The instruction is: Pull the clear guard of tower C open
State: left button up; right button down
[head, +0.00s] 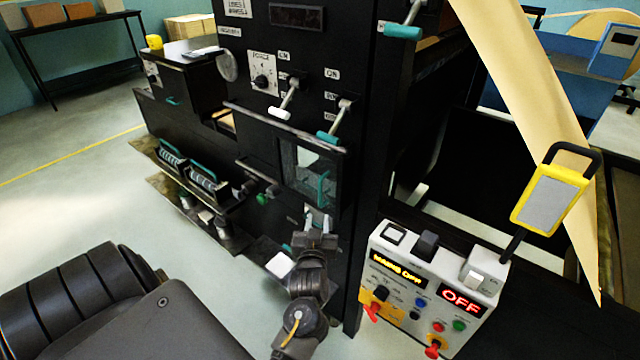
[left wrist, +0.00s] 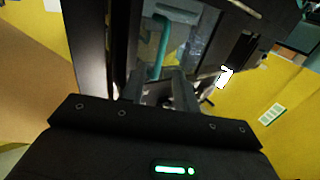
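The clear guard (head: 303,160) is a see-through panel in the front of the black tower (head: 360,100), and it looks closed. I cannot read a tower letter. Its upright teal handle (head: 323,188) sits at the guard's lower right. My left gripper (head: 317,226) is just below the handle, pointing up towards the tower. In the left wrist view the two fingers (left wrist: 157,88) stand apart with nothing between them. The teal handle (left wrist: 161,33) is ahead of them, and the clear panel (left wrist: 182,30) is beside it. My right gripper is not in view.
A control box (head: 430,285) with "MAINS OFF" and "OFF" displays stands right of my left gripper. Teal-tipped levers (head: 335,125) stick out above the guard. Rollers (head: 205,180) project at the left of the machine. A paper web (head: 525,90) runs down at the right. Open floor (head: 90,195) lies left.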

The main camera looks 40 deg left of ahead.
aim_at(320, 195)
pick_arm(q)
jog(key=b+x, duration=0.1)
jog(key=x, duration=0.2)
jog(key=b+x, duration=0.2)
jog(key=x, duration=0.1)
jog(key=b+x, duration=0.2)
jog(key=x, duration=0.1)
jog(key=shift+w+a+r, duration=0.2)
jog(key=shift+a+r, duration=0.1)
jog(key=shift+a, duration=0.1)
jog(key=shift+w+a+r, duration=0.15)
jog(key=shift+w+a, duration=0.15)
jog(key=shift+w, duration=0.1)
jog(key=shift+c, duration=0.5)
grip_shut()
